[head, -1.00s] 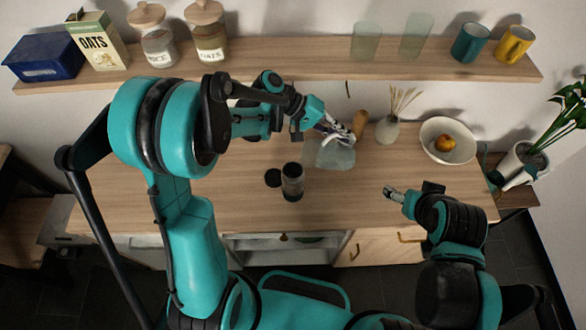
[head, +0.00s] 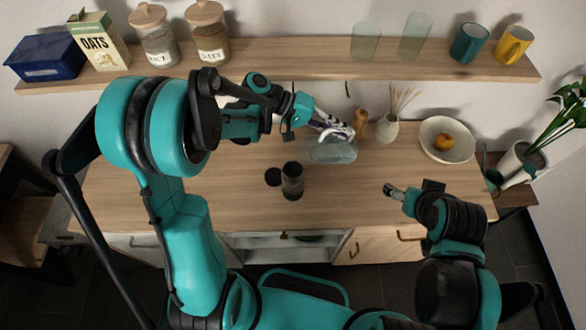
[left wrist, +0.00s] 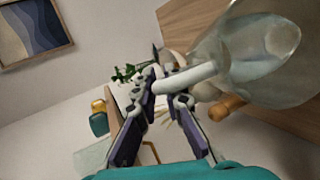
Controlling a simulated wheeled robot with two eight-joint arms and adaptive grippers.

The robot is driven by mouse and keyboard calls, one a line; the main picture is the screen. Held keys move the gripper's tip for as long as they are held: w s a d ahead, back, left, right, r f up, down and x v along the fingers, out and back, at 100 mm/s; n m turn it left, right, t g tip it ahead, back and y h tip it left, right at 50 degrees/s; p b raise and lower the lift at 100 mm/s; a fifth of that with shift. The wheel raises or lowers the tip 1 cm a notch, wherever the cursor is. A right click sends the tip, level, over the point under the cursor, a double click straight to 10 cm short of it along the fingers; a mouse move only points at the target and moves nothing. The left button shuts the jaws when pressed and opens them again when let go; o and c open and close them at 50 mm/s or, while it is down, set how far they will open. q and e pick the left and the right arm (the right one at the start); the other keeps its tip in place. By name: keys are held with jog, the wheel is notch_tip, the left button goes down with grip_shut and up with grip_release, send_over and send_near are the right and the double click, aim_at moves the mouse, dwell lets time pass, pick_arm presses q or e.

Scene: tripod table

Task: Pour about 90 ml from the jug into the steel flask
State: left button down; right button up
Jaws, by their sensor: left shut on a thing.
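A clear glass jug (head: 332,152) is over the middle of the table, behind and right of the flask. My left gripper (head: 345,131) is shut on its pale handle; the handle (left wrist: 185,78) is between the fingers in the left wrist view. The jug fills the upper right there (left wrist: 262,55). The liquid level inside is hard to make out. The dark steel flask (head: 292,182) stands upright on the table, apart from the jug. A round black lid (head: 273,177) lies beside it on the left. My right gripper (head: 392,190) is over the right of the table, its jaws too small to judge.
A wooden mill (head: 361,122), a reed vase (head: 387,130) and a white bowl (head: 430,150) with fruit stand right of the jug. A shelf (head: 290,62) with jars, glasses and mugs runs above. The table's left and front right are clear.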

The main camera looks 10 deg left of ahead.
pick_arm(q)
jog(key=shift+s+a+f+t+h+b, duration=0.3)
jog(key=shift+a+f+h+b, duration=0.2)
jog(key=shift+b, duration=0.6)
dwell(0.4)
jog(key=shift+s+a+r+m+h+b, duration=0.4)
jog(key=shift+s+a+h+b, duration=0.15)
jog(key=shift+a+b, duration=0.15)
dwell(1.8)
jog(key=w+d+y+p, duration=0.1)
jog(key=p, duration=0.1)
jog(key=d+r+y+p, duration=0.1)
jog(key=p, duration=0.1)
jog(key=shift+w+d+n+g, duration=0.4)
jog(key=shift+d+f+y, duration=0.2)
jog(key=shift+f+y, duration=0.15)
notch_tip(320, 180, down, 2)
jog(key=shift+w+f+y+b, duration=0.1)
jog(key=shift+y+b, duration=0.2)
jog(key=shift+b, duration=0.15)
jog(key=shift+w+d+f, duration=0.1)
jog(key=shift+w+f, duration=0.05)
jog(key=shift+w+d+f+g+y+b, duration=0.15)
jog(key=shift+f+y+b, duration=0.1)
jog(key=shift+f, duration=0.3)
jog(key=shift+s+d+f+g+y+b, duration=0.15)
jog(key=shift+f+b, duration=0.1)
jog(key=shift+f, duration=0.25)
jog(key=shift+w, duration=0.15)
